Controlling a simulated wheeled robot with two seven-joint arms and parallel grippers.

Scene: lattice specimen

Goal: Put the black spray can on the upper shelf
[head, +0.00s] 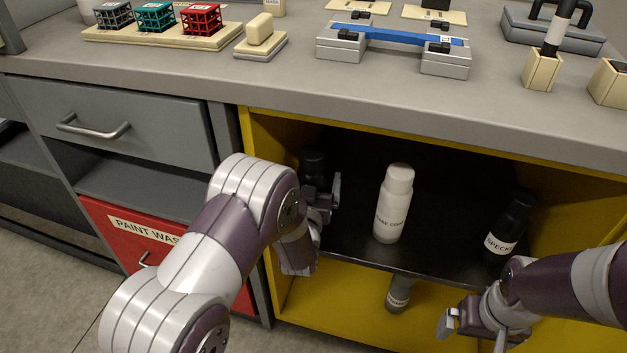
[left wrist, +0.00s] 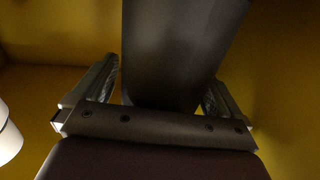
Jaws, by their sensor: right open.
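A black can (head: 313,165) is at the left of the upper shelf (head: 345,250), partly hidden by my left gripper (head: 322,198). In the left wrist view the dark can (left wrist: 180,50) stands between the two fingers, which appear to press on its sides. I cannot tell whether its base touches the shelf. Another black can with a white label (head: 512,225) stands at the right of the upper shelf. A dark grey can (head: 400,293) is on the lower level, its top hidden under the shelf edge. My right gripper (head: 470,328) is open and empty in front of the lower level.
A white labelled can (head: 393,205) stands mid-shelf; its edge shows in the left wrist view (left wrist: 8,135). Yellow cabinet walls (head: 575,200) enclose the shelf. The grey worktop (head: 250,80) above carries lattice specimens and fixtures. A red paint waste bin (head: 135,240) is left.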

